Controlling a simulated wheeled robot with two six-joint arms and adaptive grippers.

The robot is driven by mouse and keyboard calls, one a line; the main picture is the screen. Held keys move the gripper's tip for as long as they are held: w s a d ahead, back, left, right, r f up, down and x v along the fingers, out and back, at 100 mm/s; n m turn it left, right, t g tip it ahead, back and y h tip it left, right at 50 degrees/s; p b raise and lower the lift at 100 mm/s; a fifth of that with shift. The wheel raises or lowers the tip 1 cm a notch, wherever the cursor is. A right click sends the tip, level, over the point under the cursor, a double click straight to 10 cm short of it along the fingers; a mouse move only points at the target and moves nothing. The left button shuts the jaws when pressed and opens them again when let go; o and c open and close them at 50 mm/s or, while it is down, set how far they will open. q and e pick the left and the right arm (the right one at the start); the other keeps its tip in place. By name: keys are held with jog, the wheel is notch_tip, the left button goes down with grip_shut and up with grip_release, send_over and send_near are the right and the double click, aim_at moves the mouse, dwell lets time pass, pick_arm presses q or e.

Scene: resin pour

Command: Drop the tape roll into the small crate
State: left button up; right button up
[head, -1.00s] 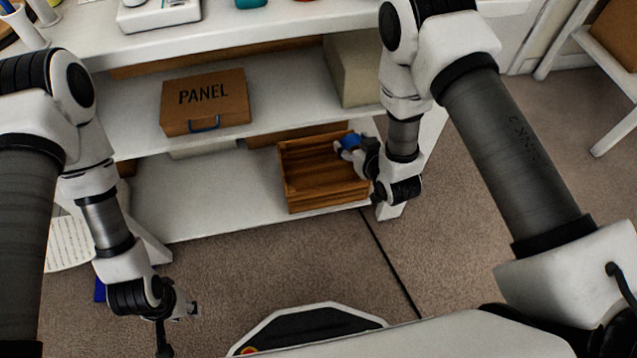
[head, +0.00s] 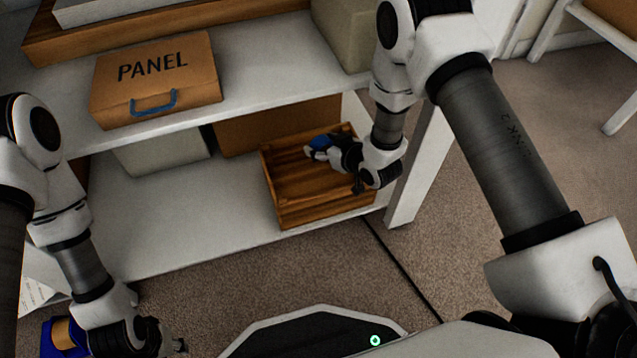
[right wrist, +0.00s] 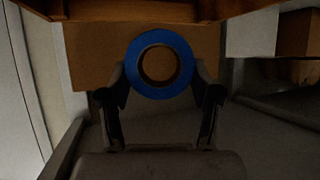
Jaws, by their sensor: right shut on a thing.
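The blue tape roll (head: 321,141) is held in my right gripper (head: 318,153), above the inside of the small wooden crate (head: 325,212). The crate sits on the lower shelf. In the right wrist view the tape roll (right wrist: 133,62) is a blue ring with a brown core, pinched between both fingertips of the right gripper (right wrist: 160,85). Whether the roll touches the crate cannot be told. My left gripper (head: 181,346) is low at the bottom left, away from the crate; its fingers are too small to read.
A cardboard box (head: 245,130) stands behind the crate. A brown PANEL case (head: 190,85) with a blue handle lies on the shelf above. A white shelf leg (head: 408,190) stands right of the crate. A blue item (head: 48,345) is at bottom left.

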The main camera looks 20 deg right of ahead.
jog(key=shift+f, duration=0.5)
pick_arm(q)
jog(key=shift+f, duration=0.4)
pick_arm(e)
jog(key=shift+r, duration=0.1)
jog(key=o, duration=1.2)
jog(key=shift+s, duration=0.1)
jog(key=v, duration=1.2)
